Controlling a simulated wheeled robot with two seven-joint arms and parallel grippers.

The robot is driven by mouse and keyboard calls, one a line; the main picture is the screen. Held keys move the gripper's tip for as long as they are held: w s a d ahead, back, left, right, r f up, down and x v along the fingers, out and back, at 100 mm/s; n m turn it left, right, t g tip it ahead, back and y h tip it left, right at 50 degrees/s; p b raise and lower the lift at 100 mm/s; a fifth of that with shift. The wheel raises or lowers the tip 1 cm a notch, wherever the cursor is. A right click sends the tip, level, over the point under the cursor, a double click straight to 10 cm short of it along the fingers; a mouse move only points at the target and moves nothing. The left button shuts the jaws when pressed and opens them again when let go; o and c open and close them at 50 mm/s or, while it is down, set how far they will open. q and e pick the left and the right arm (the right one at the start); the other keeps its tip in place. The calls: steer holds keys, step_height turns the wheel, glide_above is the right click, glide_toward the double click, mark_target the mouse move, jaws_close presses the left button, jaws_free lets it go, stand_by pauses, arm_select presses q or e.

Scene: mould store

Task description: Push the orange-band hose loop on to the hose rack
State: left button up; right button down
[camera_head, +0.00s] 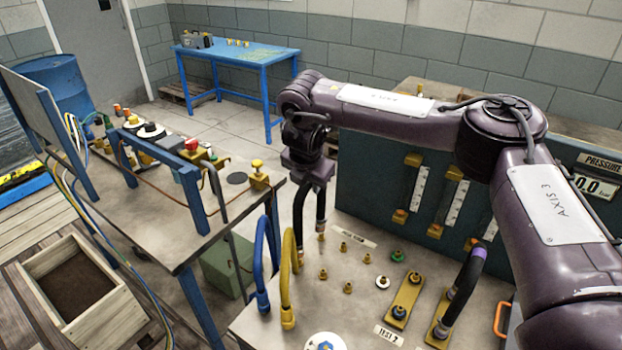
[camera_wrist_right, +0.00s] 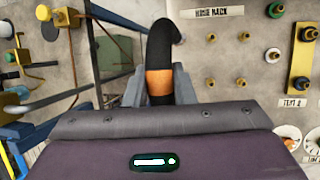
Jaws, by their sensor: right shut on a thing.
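My right gripper (camera_head: 308,178) hangs over the near bench and is shut on the orange-band hose loop. The loop is a black hose (camera_head: 321,207) whose two legs hang down below the jaws. Its orange band (camera_wrist_right: 158,81) shows between the fingers in the right wrist view. The right leg's end is close above a brass fitting (camera_head: 321,237); I cannot tell whether they touch. The left leg's lower end is partly hidden by the yellow hose. The hose rack shows as brass fittings (camera_head: 347,288) beside a label (camera_wrist_right: 212,12) reading HOSE RACK. My left gripper is out of view.
A blue hose loop (camera_head: 262,262) and a yellow hose loop (camera_head: 287,270) stand just left of the rack. A purple-band black loop (camera_head: 466,285) stands on a brass plate at right. A teal gauge panel (camera_head: 380,190) rises behind. A side bench (camera_head: 225,215) stands left.

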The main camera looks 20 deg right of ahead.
steer(key=shift+d+r+p, duration=0.1)
steer(key=shift+d+p, duration=0.05)
steer(key=shift+p, duration=0.15)
stand_by(0.6)
steer(key=shift+f, duration=0.2)
stand_by(0.5)
steer(key=shift+f+b, duration=0.4)
steer(key=shift+f, duration=0.75)
stand_by(1.1)
steer(key=shift+f, duration=0.2)
stand_by(1.0)
steer(key=c, duration=1.1)
jaws_free()
steer(key=shift+b+v, duration=0.5)
steer(key=shift+v, duration=0.75)
steer(key=shift+p+v, duration=0.6)
steer(key=shift+v, duration=2)
